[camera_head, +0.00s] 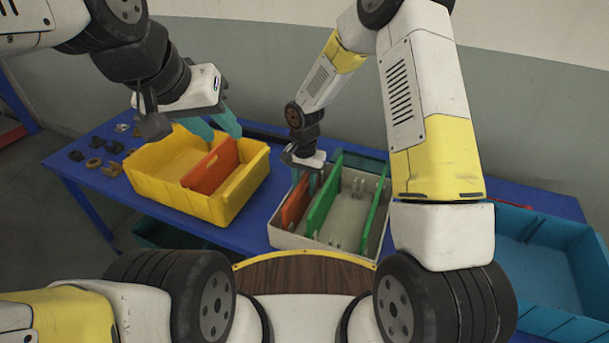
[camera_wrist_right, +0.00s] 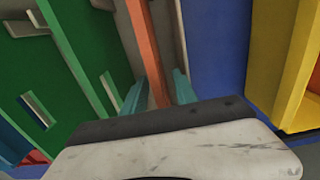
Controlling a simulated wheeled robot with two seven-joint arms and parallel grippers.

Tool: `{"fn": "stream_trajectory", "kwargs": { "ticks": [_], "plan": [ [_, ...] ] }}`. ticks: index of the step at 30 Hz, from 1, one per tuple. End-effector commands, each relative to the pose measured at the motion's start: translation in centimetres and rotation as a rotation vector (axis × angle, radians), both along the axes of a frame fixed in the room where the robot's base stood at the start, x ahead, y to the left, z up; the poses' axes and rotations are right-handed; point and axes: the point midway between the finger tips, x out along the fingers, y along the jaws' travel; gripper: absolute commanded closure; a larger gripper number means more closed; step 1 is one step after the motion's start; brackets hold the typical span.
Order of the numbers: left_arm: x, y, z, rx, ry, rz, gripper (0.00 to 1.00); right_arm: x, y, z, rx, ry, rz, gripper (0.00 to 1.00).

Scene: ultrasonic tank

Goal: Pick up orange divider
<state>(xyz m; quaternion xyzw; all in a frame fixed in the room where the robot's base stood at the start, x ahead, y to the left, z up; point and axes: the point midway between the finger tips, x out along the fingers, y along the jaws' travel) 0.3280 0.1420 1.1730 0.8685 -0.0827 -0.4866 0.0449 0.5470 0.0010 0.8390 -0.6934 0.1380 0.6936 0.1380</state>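One orange divider (camera_head: 295,203) stands in the left part of the grey-white box (camera_head: 340,251), beside green dividers (camera_head: 323,205). My right gripper (camera_head: 307,177) is over this box at the orange divider's far end. In the right wrist view, the orange divider (camera_wrist_right: 148,50) runs between the two teal fingers of my right gripper (camera_wrist_right: 160,92), which look apart. I cannot tell whether either finger touches it. A second orange divider (camera_head: 212,167) stands in the yellow box (camera_head: 196,203). My left gripper (camera_head: 214,128) is open and empty above that box's far side.
All this stands on a blue table (camera_head: 85,178). A large blue bin (camera_head: 555,265) is at the right. Small dark parts (camera_head: 94,163) lie left of the yellow box. A narrow strip of bare table separates the yellow and grey-white boxes.

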Motion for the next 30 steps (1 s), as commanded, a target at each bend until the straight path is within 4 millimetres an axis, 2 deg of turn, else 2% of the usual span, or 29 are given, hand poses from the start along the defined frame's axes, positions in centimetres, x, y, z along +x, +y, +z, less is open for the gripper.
{"fn": "stream_trajectory", "kwargs": {
  "ticks": [2, 3, 8, 30],
  "plan": [
    [0.00, 0.00, 0.00, 0.000, 0.000, 0.000, 0.64, 0.01, 0.00, 0.03, 0.000, 0.000, 0.000, 0.65],
    [0.00, 0.00, 0.00, 0.000, 0.000, 0.000, 0.64, 0.01, -0.01, 0.04, 0.000, 0.000, 0.000, 0.69],
    [0.00, 0.00, 0.00, 0.000, 0.000, 0.000, 0.64, 0.01, 0.00, 0.05, 0.000, 0.000, 0.000, 1.00],
    [0.00, 0.00, 0.00, 0.000, 0.000, 0.000, 0.64, 0.02, 0.00, 0.09, 0.001, -0.001, 0.000, 1.00]
  ]
}}
